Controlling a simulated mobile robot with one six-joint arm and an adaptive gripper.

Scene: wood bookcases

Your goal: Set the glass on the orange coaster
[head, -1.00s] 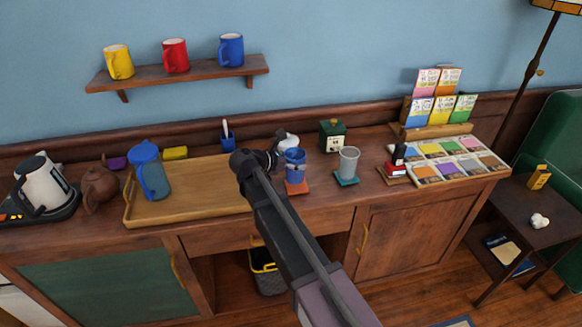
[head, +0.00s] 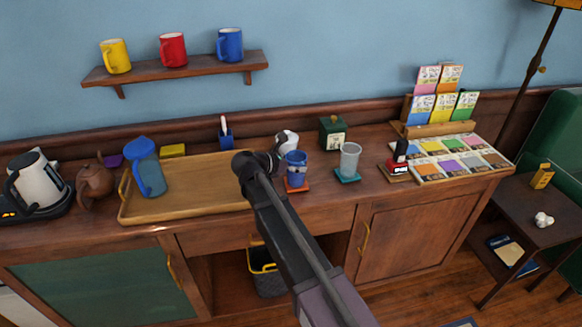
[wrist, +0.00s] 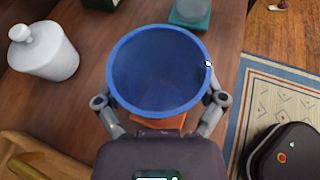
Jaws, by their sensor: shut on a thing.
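A blue glass (head: 296,161) is upright in my gripper, directly over the orange coaster (head: 297,186) on the sideboard top. In the wrist view the blue glass (wrist: 158,72) fills the middle, with my gripper (wrist: 160,100) shut around it, one finger on each side. A strip of the orange coaster (wrist: 160,124) shows beneath it there. I cannot tell whether the glass's base touches the coaster. A clear glass (head: 349,160) stands on a teal coaster (head: 347,176) just to the right.
A wooden tray (head: 195,198) holding a blue-lidded jug (head: 149,172) lies to the left. A white lidded pot (wrist: 43,52) stands close to the held glass. A green box (head: 332,133) is behind, and a stamp (head: 398,167) and card tray (head: 460,160) are right.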

